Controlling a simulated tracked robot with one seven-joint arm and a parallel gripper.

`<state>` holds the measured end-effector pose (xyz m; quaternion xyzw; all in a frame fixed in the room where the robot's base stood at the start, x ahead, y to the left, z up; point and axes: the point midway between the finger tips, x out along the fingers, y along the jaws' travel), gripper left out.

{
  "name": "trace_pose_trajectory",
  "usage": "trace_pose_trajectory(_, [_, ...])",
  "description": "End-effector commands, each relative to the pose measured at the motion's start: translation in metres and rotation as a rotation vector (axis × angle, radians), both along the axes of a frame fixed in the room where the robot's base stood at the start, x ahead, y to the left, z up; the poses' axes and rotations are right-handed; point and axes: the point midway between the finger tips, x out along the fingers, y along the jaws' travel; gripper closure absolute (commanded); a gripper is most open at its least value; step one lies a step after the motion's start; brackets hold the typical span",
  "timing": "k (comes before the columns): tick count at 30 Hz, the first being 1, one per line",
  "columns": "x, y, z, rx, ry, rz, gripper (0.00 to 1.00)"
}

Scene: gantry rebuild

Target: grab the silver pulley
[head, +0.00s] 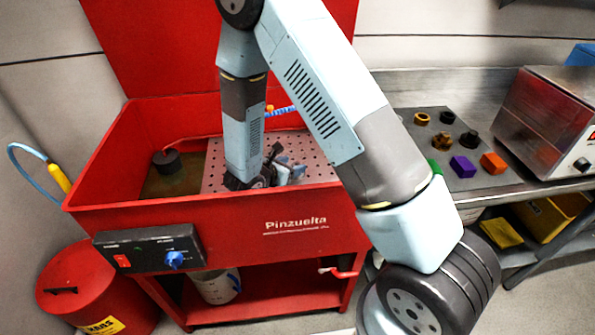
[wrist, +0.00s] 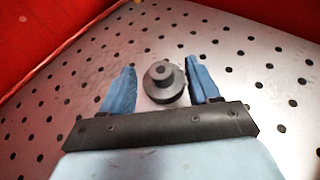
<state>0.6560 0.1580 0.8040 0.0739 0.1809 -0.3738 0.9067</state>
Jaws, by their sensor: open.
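A grey metallic stepped round part, which looks like the silver pulley (wrist: 163,84), sits on the perforated metal plate (wrist: 60,110) in the wrist view. My gripper (wrist: 160,68) is open, with one blue finger on each side of the pulley. A gap shows between the pulley and the left finger. The right finger is very close to it, and I cannot tell whether they touch. In the head view my gripper (head: 284,170) is low inside the red basin (head: 190,212), over the perforated plate (head: 318,148). I cannot make out the pulley clearly there.
The basin's red walls rise around the plate. A dark round drain piece (head: 167,160) is at its left. On the right bench, a grey mat (head: 428,125) bears several coloured parts, including a purple block (head: 463,166) and an orange block (head: 493,163).

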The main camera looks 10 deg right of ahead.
Motion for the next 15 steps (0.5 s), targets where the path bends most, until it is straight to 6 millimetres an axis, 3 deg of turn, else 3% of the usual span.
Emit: trace_pose_trajectory(15, [0.033,-0.032,-0.027,-0.001,-0.001,-0.002,0.39])
